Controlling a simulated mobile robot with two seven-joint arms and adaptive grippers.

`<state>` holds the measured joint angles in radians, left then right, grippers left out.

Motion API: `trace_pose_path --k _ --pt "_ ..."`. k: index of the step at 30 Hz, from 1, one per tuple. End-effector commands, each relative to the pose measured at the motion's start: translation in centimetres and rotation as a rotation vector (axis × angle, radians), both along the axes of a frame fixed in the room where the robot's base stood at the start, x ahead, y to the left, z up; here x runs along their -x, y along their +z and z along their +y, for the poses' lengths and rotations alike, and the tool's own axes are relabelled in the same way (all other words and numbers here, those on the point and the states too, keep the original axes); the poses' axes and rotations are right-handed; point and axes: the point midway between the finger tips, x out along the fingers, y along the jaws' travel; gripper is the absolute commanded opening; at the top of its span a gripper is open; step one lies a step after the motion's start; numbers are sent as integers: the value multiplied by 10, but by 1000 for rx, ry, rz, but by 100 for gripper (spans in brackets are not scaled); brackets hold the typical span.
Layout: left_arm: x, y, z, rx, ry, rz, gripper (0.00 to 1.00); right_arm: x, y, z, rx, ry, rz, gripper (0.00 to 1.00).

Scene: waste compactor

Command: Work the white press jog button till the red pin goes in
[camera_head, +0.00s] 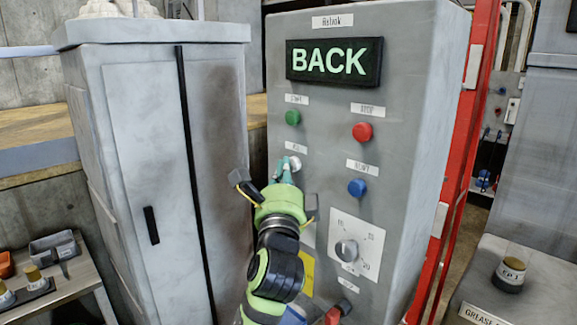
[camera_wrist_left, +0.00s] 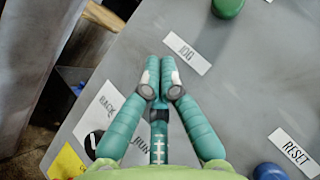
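The white jog button (camera_head: 295,163) is on the front of the grey control panel (camera_head: 410,110), just under a small label. My left gripper (camera_head: 285,172) has its fingertips at the button, partly covering it; I cannot tell whether they touch it or press it in. In the left wrist view, the two teal fingertips (camera_wrist_left: 160,78) are together with nothing seen between them, below the JOG label (camera_wrist_left: 187,53), and the button is hidden. I cannot make out the red pin. My right gripper is not in view.
The display (camera_head: 334,62) reads BACK. Near the jog button are a green button (camera_head: 292,117), a red button (camera_head: 362,131), a blue button (camera_head: 357,187) and a dial (camera_head: 347,250). A grey cabinet (camera_head: 135,140) stands at left; a red frame (camera_head: 468,130) is at right.

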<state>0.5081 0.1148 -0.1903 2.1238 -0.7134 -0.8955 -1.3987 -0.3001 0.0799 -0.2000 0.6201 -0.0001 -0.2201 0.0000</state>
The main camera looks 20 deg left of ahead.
Motion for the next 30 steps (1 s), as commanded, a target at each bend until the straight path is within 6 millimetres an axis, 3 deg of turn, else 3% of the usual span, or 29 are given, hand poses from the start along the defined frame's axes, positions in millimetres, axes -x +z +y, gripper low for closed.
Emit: trace_pose_path --k 24,30 --pt "18 -1 6 0 -1 1 0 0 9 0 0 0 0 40" --pt "34 0 12 -1 1 2 0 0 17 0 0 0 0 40"
